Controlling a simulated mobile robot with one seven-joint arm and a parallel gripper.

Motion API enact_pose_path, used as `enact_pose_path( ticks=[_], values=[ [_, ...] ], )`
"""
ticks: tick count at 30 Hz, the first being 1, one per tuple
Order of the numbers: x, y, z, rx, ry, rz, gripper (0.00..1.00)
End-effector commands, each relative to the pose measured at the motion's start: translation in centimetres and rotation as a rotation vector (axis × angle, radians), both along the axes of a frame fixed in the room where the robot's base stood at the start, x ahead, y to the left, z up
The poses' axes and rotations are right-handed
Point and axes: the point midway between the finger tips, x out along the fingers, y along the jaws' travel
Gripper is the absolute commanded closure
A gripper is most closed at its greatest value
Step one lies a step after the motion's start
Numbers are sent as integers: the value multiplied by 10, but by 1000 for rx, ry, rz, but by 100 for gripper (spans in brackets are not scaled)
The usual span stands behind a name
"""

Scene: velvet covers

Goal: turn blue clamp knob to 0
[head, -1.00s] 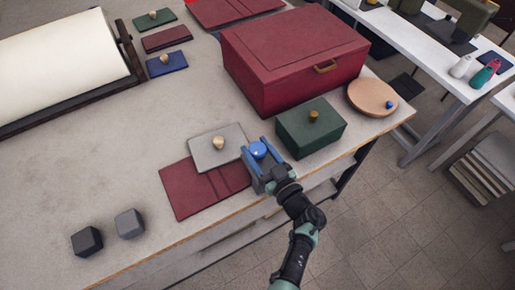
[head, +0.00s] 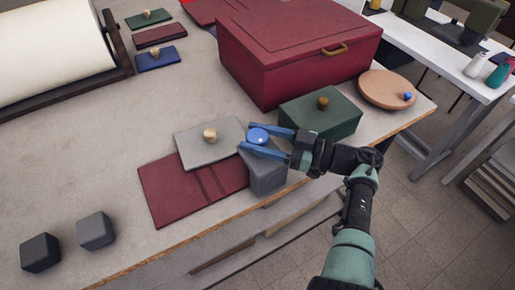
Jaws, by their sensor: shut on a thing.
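The blue clamp knob (head: 258,136) is a round blue disc with a small pale mark on its top. It sits on a grey block (head: 265,175) near the table's front edge. My gripper (head: 257,143) reaches in from the right with its two blue fingers lying on either side of the knob, shut on it. The far and near sides of the knob are partly covered by the fingers. Any scale or 0 mark around the knob is too small or hidden to make out.
A grey panel with a brass knob (head: 187,150) and a dark red folder (head: 165,196) lie left of the block. A green box (head: 335,118) and large red box (head: 290,70) stand behind my gripper. Two dark cubes (head: 41,253) (head: 96,230) sit front left.

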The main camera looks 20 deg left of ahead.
Motion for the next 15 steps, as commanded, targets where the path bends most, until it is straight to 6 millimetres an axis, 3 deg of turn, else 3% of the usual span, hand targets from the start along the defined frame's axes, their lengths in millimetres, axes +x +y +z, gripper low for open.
enact_pose_path(
  ticks=[15],
  values=[
    [-1, 1, 1, 2, 0, 70, 96]
  ],
)
